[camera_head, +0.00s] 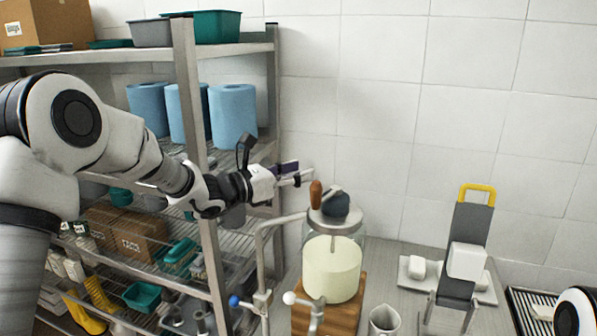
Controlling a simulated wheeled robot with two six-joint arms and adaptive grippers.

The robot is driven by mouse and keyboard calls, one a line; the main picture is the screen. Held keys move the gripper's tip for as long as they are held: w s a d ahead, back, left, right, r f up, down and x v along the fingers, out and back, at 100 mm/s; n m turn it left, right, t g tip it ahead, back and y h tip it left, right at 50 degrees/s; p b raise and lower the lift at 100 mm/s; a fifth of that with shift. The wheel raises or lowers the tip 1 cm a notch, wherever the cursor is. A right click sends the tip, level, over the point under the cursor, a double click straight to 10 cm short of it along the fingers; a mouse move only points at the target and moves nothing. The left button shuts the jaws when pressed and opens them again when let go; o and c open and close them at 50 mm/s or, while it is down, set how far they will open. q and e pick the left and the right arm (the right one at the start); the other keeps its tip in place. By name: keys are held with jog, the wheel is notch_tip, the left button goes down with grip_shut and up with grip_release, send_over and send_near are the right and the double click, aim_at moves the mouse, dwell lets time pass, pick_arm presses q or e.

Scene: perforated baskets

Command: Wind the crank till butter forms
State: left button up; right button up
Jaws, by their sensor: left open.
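A glass churn jar (332,268) holds pale yellow-white contents and stands on a wooden board (347,312). On its top are a metal lid, a dark round knob (336,203) and an upright brown crank handle (315,193). My left gripper (300,177) reaches in from the left. It is open and empty, its fingertips just above and left of the crank handle, apart from it as far as I can tell. Part of my right arm shows at the bottom right corner; its gripper is out of view.
A metal shelf rack (194,130) with blue paper rolls (233,115) and bins stands at the left. A bent metal pipe (262,250) rises beside the churn.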

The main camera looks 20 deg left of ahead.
pick_arm(q)
jog(key=v, duration=1.1)
jog(key=shift+s, duration=0.25)
